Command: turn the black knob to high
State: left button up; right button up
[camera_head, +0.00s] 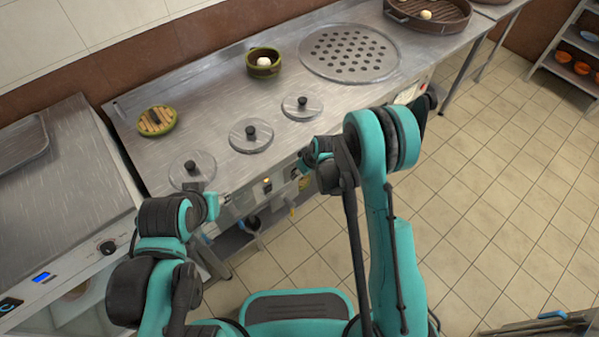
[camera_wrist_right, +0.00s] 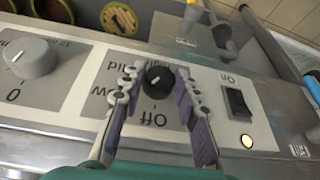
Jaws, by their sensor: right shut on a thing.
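In the head view the right gripper (camera_head: 301,164) is at the counter's front panel, and the knob is hidden there. My left gripper (camera_head: 224,198) is near the counter's front edge, its jaws too small to judge.
A grey knob (camera_wrist_right: 31,57) is left of the black knob. A black rocker switch (camera_wrist_right: 238,101) and a lit lamp (camera_wrist_right: 247,141) are to its right. Several lids with black handles, including one at the middle (camera_head: 251,138), lie on the steel counter (camera_head: 220,95).

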jog(key=shift+y, duration=0.3)
jog(key=shift+w+d+f+m+g+y, duration=0.1)
jog(key=shift+m+g+y, duration=0.15)
jog(key=shift+g+y, duration=0.45)
jog(key=shift+w+d+m+g+y, duration=0.15)
jog(key=shift+g+y, duration=0.3)
jog(key=shift+y, duration=0.45)
jog(key=shift+w+d+f+m+g+y, duration=0.1)
jog(key=shift+m+g+y, duration=0.2)
jog(key=shift+g+y, duration=0.4)
jog(key=shift+s+y, duration=0.1)
jog(key=shift+y, duration=0.2)
jog(key=o, duration=1.2)
jog(key=shift+c, duration=0.2)
jog(key=v, duration=1.2)
